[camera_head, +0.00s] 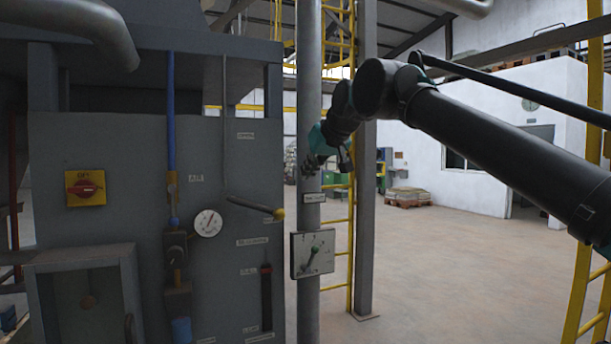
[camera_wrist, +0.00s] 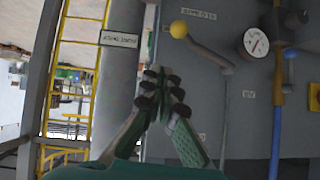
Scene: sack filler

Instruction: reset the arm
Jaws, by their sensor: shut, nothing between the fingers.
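My gripper (camera_head: 310,165) is at the end of my dark arm, which reaches in from the right in the head view. It hangs in front of the grey vertical pipe, above a small label plate. In the wrist view my gripper (camera_wrist: 164,88) shows its fingers closed together, with nothing seen between them. It points toward the grey pipe and the edge of the machine panel. A lever with a yellow ball end (camera_head: 278,213) sticks out from the panel below and left of my gripper; the lever's yellow ball also shows in the wrist view (camera_wrist: 179,29).
The grey panel (camera_head: 120,150) carries a yellow and red switch (camera_head: 85,188), a gauge (camera_head: 208,223) and a blue pipe (camera_head: 171,120). A lever plate (camera_head: 312,254) is on the vertical pipe. A yellow ladder (camera_head: 340,60) stands behind. Open floor (camera_head: 440,270) lies to the right.

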